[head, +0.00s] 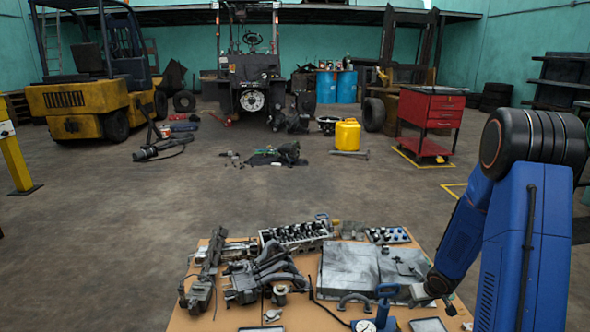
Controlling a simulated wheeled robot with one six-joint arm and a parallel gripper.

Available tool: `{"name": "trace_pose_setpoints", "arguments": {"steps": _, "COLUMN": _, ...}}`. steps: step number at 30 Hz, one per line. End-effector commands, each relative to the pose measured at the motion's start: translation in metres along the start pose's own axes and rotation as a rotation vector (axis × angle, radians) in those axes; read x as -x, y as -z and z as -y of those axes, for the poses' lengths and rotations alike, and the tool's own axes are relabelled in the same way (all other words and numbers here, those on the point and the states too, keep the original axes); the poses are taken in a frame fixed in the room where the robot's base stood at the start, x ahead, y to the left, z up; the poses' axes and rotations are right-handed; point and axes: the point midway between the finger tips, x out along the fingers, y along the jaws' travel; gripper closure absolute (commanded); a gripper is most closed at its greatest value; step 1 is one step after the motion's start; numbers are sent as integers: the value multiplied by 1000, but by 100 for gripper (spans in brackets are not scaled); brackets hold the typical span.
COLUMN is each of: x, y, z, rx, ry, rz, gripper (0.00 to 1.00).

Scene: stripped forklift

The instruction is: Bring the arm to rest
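My blue arm rises at the right of the head view and bends down to the left over the right side of a workbench. My gripper (437,288) is at its lower end, small and dark, over the right part of the bench top. It is too small and cluttered there to tell whether its fingers are open or shut, or whether it touches anything. The workbench (190,318) has a tan top crowded with grey metal engine parts. A flat grey metal panel (348,268) lies just left of the gripper.
A manifold-like part (265,275) and a cylinder head (296,235) lie on the bench. Beyond are a yellow drum (347,135), a red tool cart (428,112), a yellow forklift (80,100) and a stripped forklift (250,75). The floor at left is mostly clear.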

Motion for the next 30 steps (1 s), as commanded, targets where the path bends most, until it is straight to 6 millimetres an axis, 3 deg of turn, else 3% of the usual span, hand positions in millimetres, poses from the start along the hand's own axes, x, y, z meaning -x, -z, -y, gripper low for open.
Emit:
{"name": "trace_pose_setpoints", "arguments": {"steps": 6, "x": 67, "y": 22, "z": -1, "rx": 4, "ry": -98, "rz": -21, "gripper": 73}}
{"name": "trace_pose_setpoints", "arguments": {"steps": 13, "x": 136, "y": 29, "z": 6, "rx": -11, "ry": -174, "rz": -30, "gripper": 73}}
{"name": "trace_pose_setpoints", "arguments": {"steps": 20, "x": 202, "y": 24, "z": 20, "rx": -34, "ry": -220, "rz": -34, "gripper": 73}}
{"name": "trace_pose_setpoints", "arguments": {"steps": 30, "x": 290, "y": -4, "z": 53, "rx": -68, "ry": -231, "rz": -33, "gripper": 73}}
